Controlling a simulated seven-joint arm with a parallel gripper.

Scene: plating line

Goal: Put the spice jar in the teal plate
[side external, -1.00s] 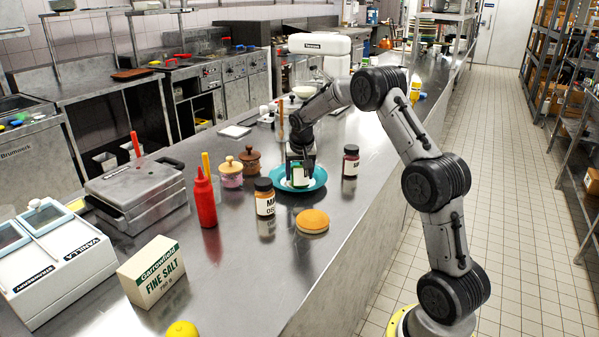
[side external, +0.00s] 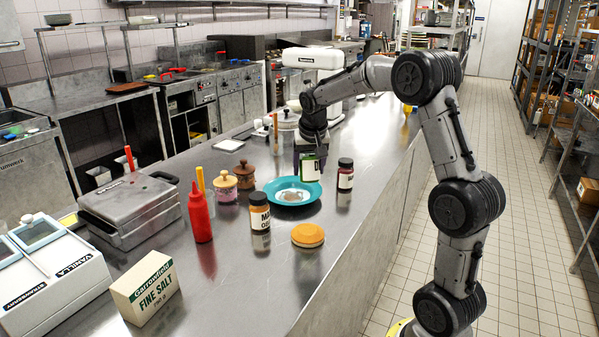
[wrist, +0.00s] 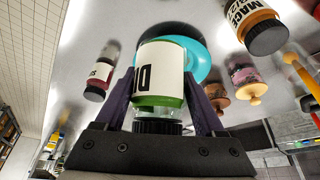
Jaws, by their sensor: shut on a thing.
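My gripper (side external: 310,149) is shut on a green spice jar (side external: 308,170) with a white label and dark lid, held in the air. In the side view the jar overlaps the back right rim of the teal plate (side external: 300,202). The plate lies on the steel counter and looks empty. In the wrist view the jar (wrist: 158,75) sits between the two fingers (wrist: 160,98), its lid towards my gripper. It hides part of the teal plate (wrist: 203,62) beyond it.
A dark red jar (side external: 345,175) stands right of the plate, and an orange mace jar (side external: 260,214) in front-left. A bun (side external: 308,236), red squeeze bottle (side external: 200,215) and two knob-lidded pots (side external: 227,188) stand nearby. The counter's front right is clear.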

